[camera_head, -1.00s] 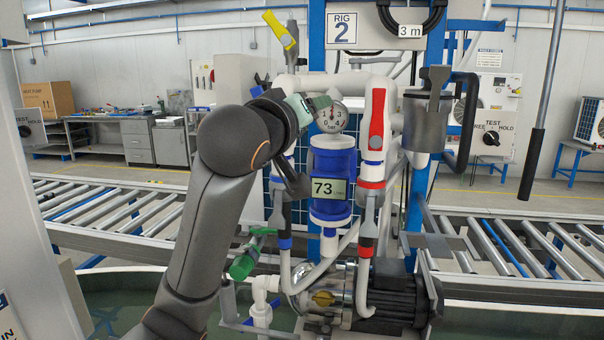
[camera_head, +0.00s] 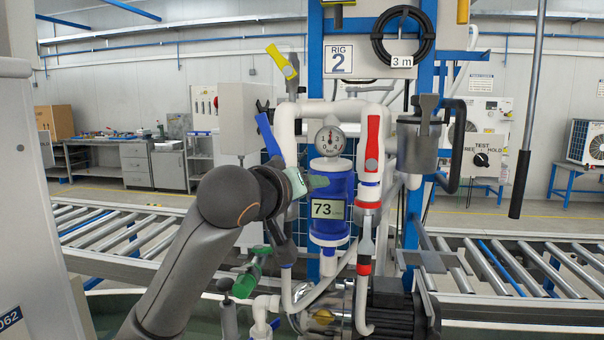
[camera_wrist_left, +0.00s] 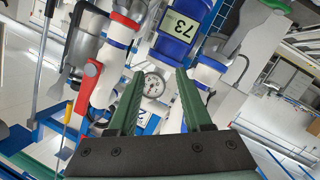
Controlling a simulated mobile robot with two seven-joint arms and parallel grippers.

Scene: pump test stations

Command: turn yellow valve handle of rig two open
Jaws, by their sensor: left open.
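The yellow valve handle (camera_head: 282,60) of rig two slants up to the left above the left end of the rig's white top pipe (camera_head: 335,107). The rig sign (camera_head: 341,56) reading "RIG 2" is to its right. My left gripper (camera_head: 312,184) is well below the handle, in front of the blue cylinder (camera_head: 331,180) marked 73. In the left wrist view its green fingers (camera_wrist_left: 160,90) are apart with nothing gripped. The pressure gauge (camera_wrist_left: 153,85) shows between them, farther off. I cannot make out the yellow valve handle in that view. My right gripper is out of view.
A blue handle (camera_head: 268,133) stands just above my left gripper, and a red handle (camera_head: 373,142) is to its right. A green handle (camera_head: 250,278) is lower left. A grey pot (camera_head: 419,145) and a hanging dark bar (camera_head: 520,185) are on the right. Roller conveyors (camera_head: 540,270) run behind.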

